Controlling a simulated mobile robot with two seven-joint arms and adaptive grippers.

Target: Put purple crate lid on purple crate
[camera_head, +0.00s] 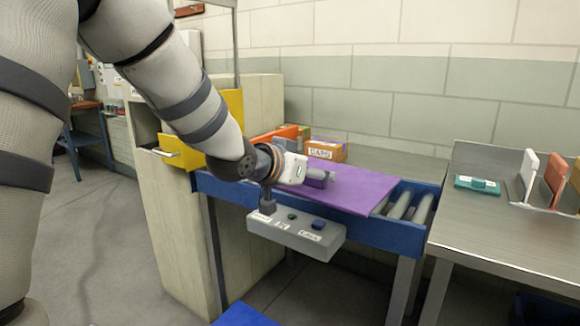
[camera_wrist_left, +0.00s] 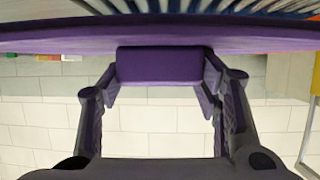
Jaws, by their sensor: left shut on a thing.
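The purple crate lid (camera_head: 355,190) is a flat purple panel over the blue roller conveyor. In the left wrist view the lid (camera_wrist_left: 60,38) shows nearly edge-on across the top, with its block-shaped purple handle (camera_wrist_left: 160,65) between my fingers. My left gripper (camera_head: 318,177) is shut on this handle, and its two fingers (camera_wrist_left: 160,82) flank the block in the wrist view. I cannot make out a separate purple crate; anything under the lid is hidden. I cannot tell whether the lid rests on something or is held just above the rollers. My right gripper is not in view.
The conveyor's bare rollers (camera_head: 408,205) show right of the lid. A grey button box (camera_head: 297,236) stands in front. An orange box (camera_head: 326,150) is behind. A metal table (camera_head: 490,225) at right holds a teal item (camera_head: 477,184) and upright panels (camera_head: 555,180).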

